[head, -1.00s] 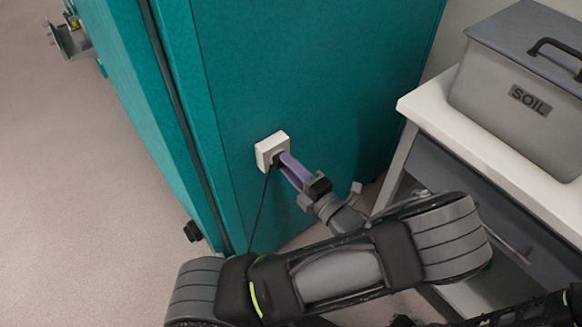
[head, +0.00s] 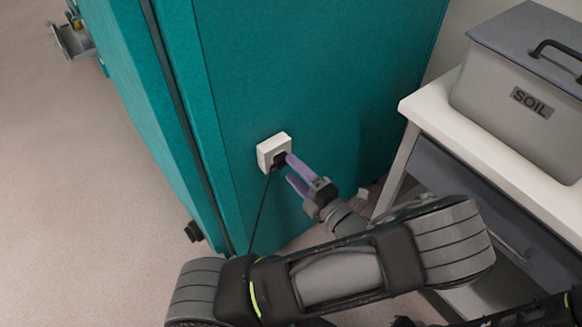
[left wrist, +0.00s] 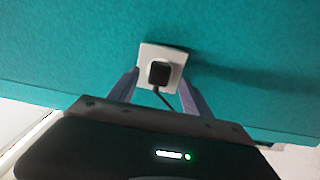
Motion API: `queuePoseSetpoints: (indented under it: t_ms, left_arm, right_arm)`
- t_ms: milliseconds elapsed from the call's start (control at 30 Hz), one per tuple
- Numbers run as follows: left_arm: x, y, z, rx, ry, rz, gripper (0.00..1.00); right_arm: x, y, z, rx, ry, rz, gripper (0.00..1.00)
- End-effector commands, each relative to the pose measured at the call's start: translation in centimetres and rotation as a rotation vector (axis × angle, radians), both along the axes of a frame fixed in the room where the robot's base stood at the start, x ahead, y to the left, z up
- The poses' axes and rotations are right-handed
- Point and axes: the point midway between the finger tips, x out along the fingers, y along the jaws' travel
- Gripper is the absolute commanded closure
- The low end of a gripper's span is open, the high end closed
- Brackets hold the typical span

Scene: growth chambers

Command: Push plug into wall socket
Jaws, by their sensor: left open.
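The white wall socket (head: 273,150) is mounted on the side of the teal chamber. The black plug (head: 279,160) sits at the socket's face, its cord hanging down. In the left wrist view the plug (left wrist: 159,73) is against the middle of the white socket plate (left wrist: 148,53); how deep it sits I cannot tell. My left gripper (head: 290,168) has its purple fingers apart, just in front of the plug. In the left wrist view the open fingers (left wrist: 160,92) stand on either side of the plug and cord, not closed on it. My right gripper is not in view.
A white table (head: 455,135) with a grey SOIL bin (head: 520,105) stands to the right, close to my left arm. The teal chamber (head: 310,70) fills the middle. Open floor (head: 80,200) lies at the left.

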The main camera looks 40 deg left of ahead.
Motion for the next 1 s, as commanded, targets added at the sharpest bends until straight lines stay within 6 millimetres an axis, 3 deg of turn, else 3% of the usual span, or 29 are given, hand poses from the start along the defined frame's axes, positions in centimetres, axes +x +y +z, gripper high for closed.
queuePoseSetpoints:
  t_ms: [200,400,1000]
  left_arm:
    - [-1.0,-3.5,0.0,-0.001,-0.001,-0.002,0.43]
    - [-1.6,-5.4,0.0,-0.001,-0.001,-0.001,0.43]
    - [-1.7,-5.5,-0.1,-0.002,-0.001,0.002,0.43]
  right_arm:
    - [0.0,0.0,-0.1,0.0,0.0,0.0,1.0]
    - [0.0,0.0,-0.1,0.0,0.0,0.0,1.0]
    - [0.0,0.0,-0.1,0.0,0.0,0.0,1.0]
